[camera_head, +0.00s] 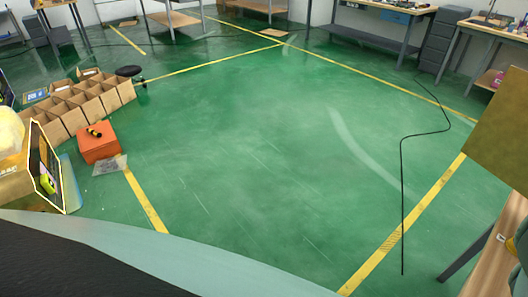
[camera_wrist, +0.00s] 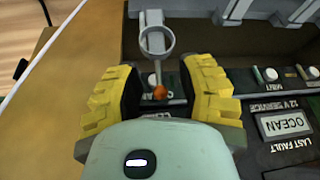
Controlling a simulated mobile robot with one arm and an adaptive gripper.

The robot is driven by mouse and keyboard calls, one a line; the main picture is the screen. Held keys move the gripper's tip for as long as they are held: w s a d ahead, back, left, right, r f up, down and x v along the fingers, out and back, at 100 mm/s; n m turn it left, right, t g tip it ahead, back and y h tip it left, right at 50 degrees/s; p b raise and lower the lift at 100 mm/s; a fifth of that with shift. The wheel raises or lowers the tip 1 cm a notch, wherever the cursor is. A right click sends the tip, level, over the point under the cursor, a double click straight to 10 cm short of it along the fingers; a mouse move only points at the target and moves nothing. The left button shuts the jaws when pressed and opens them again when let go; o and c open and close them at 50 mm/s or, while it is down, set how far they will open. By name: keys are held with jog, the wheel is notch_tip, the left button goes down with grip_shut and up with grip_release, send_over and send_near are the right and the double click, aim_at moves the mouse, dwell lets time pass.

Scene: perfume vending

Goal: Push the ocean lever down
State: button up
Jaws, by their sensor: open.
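In the wrist view, my gripper (camera_wrist: 160,92) has two yellow ridged fingers, open and spread apart. Between them is a thin lever with an orange knob (camera_wrist: 159,91), and a gap shows on both sides of it. The label below this knob is mostly covered by my gripper, so I cannot read it. To the right, white knobs (camera_wrist: 270,74) stand on the dark panel, one above a label reading MINT. My gripper is not in the head view.
A grey metal ring holder (camera_wrist: 155,41) stands just beyond the orange knob. A brown wooden surface (camera_wrist: 75,65) lies left of the panel. In the head view, the green floor (camera_head: 270,150) is mostly open, with a black cable (camera_head: 402,190), cardboard boxes (camera_head: 75,110) and an orange box (camera_head: 98,146).

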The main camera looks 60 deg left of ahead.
grip_shut()
